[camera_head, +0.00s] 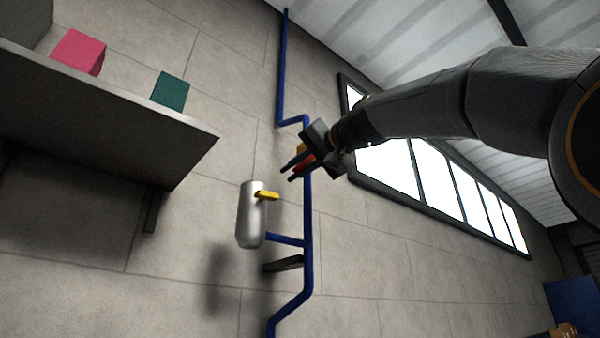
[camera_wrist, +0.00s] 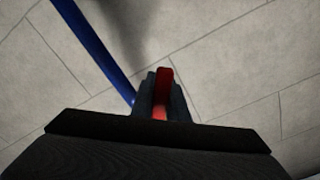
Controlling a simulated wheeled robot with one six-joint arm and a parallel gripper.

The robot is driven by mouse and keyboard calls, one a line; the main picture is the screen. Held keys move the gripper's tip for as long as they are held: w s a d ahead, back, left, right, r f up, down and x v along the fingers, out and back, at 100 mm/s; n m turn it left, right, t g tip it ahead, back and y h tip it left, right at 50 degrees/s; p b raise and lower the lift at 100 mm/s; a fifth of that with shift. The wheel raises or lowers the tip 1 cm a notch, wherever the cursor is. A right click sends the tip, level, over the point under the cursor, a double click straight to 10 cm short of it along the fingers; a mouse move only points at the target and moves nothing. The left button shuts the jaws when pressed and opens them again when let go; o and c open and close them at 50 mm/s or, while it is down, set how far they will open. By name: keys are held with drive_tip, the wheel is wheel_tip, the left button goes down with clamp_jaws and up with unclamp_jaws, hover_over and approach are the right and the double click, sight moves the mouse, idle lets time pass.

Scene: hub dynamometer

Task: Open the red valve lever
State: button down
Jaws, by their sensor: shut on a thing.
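The red valve lever (camera_wrist: 164,82) shows between the two dark fingers of my gripper (camera_wrist: 161,100) in the wrist view. The fingers are shut on it, one on each side. In the head view my gripper (camera_head: 293,170) is at the blue pipe on the wall, and a small part of the red lever (camera_head: 304,168) shows between the fingers. The rest of the lever and its joint to the pipe are hidden by my gripper. A bit of yellow shows just above the red at the gripper.
The blue pipe (camera_head: 308,230) runs up the tiled wall. A silver cylinder (camera_head: 250,222) with a yellow handle (camera_head: 267,195) is on a side branch. A shelf (camera_head: 110,115) at the left bears a pink box (camera_head: 78,52) and a green box (camera_head: 170,91). Windows (camera_head: 440,180) are at the right.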

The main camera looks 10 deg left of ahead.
sight(305, 162)
drive_tip(key=c, duration=1.7)
unclamp_jaws()
drive_tip(key=shift+b+v, duration=1.65)
drive_tip(key=shift+v, duration=2.25)
